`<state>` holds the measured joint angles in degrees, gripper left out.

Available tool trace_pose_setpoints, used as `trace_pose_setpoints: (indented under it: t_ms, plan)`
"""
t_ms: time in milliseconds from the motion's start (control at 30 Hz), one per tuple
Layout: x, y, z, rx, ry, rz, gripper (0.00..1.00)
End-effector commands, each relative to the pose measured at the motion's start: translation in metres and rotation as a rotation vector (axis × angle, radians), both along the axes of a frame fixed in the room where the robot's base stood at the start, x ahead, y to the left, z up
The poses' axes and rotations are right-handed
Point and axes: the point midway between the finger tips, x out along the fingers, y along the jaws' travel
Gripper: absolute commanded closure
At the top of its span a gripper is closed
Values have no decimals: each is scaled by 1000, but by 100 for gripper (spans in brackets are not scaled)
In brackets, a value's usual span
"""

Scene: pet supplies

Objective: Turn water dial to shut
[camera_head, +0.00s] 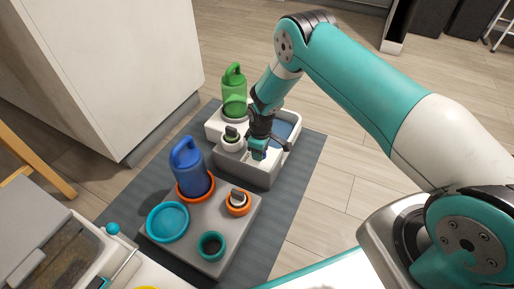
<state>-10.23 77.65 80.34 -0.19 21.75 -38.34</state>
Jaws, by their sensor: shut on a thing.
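A white station at the back (236,172) holds a green bottle (234,97) and a basin of blue water (284,131). A second dial, with an orange ring and grey handle (238,199), is on the grey feeder block in front. I cannot tell which is the water dial. My gripper (259,147) points down over the white station, just right of the green-ringed dial. It is shut on a small teal piece (258,154); the jaws hide much of the contact.
The grey block (220,226) bears a blue bottle (188,168) in an orange ring, a teal bowl (168,222) and a small teal ring (210,245). Both units are on a dark mat (302,166). A white cabinet (100,70) stands left. Bare floor is right.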

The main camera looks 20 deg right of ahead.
Motion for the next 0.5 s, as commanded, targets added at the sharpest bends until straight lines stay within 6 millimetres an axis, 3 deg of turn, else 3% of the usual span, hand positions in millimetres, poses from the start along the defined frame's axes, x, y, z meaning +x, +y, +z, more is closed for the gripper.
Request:
trace_pose_setpoints:
  t_ms: [500]
  plan:
    - [-6,-4,-1,-6,18,485,81]
